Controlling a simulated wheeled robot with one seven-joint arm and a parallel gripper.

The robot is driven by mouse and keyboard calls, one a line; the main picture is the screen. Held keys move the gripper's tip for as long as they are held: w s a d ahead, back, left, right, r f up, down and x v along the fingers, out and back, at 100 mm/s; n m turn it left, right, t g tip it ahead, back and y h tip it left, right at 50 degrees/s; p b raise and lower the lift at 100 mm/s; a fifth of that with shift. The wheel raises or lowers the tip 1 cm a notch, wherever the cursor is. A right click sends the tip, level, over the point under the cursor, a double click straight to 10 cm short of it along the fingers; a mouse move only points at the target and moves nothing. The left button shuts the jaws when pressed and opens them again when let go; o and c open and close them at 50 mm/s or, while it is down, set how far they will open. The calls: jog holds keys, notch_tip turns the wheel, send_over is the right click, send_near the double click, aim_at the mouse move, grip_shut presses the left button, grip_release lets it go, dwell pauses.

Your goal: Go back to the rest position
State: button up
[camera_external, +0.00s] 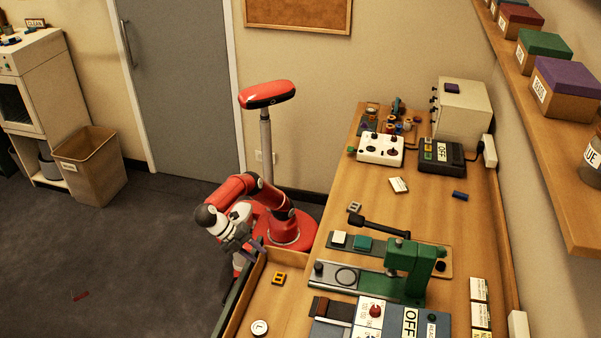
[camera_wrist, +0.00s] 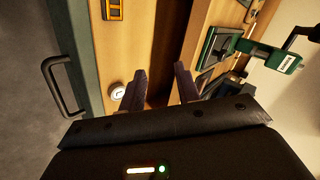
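My gripper (camera_external: 258,247) hangs over the back end of an open drawer (camera_external: 241,306). In the wrist view, the two dark fingers of my gripper (camera_wrist: 157,80) stand apart with nothing visible between them. Below them are the drawer's wooden interior and a table edge. A yellow piece (camera_external: 279,279) and a round white piece (camera_external: 260,327) lie in the drawer; the wrist view shows the yellow piece (camera_wrist: 114,9) and the white piece (camera_wrist: 117,92) too.
The drawer's dark handle (camera_wrist: 63,85) faces the floor. A green press (camera_external: 410,268) and a control box (camera_external: 371,316) stand on the table close to the drawer. A white console (camera_external: 380,149) is farther back. A bin (camera_external: 90,165) stands far left; open floor lies between.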

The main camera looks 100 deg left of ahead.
jog(key=w+a+r+g, duration=0.2)
jog(key=w+a+g, duration=0.2)
jog(key=w+a, duration=0.55)
jog(key=w+a+r+m+g+h+b, duration=0.1)
jog(key=w+a+m+g+h, duration=0.1)
jog(key=a, duration=0.5)
jog(key=w+a+r+m+g+h+b, duration=0.1)
jog(key=w+a+r+m+h, duration=0.1)
jog(key=a, duration=0.5)
jog(key=s+a+f+m+h, duration=0.1)
jog(key=s+a+m, duration=0.2)
jog(key=s+a, duration=0.3)
jog(key=w+a+f+n+t+y+b, duration=0.1)
jog(key=w+a+f+n, duration=0.1)
jog(key=a+f+n, duration=0.35)
jog(key=w+a+f+n+t+y+b, duration=0.1)
jog(key=w+a+f+n+y+b, duration=0.15)
jog(key=f+n, duration=0.6)
jog(key=w+a+f+n+t+y+b, duration=0.1)
jog(key=a+f+n, duration=0.3)
jog(key=f, duration=0.6)
jog(key=w+a+n+p, duration=0.1)
jog(key=a+n+p, duration=0.1)
jog(key=a+p, duration=0.4)
jog(key=a, duration=0.4)
jog(key=shift+w+a+p, duration=0.2)
jog(key=shift+w+p, duration=0.15)
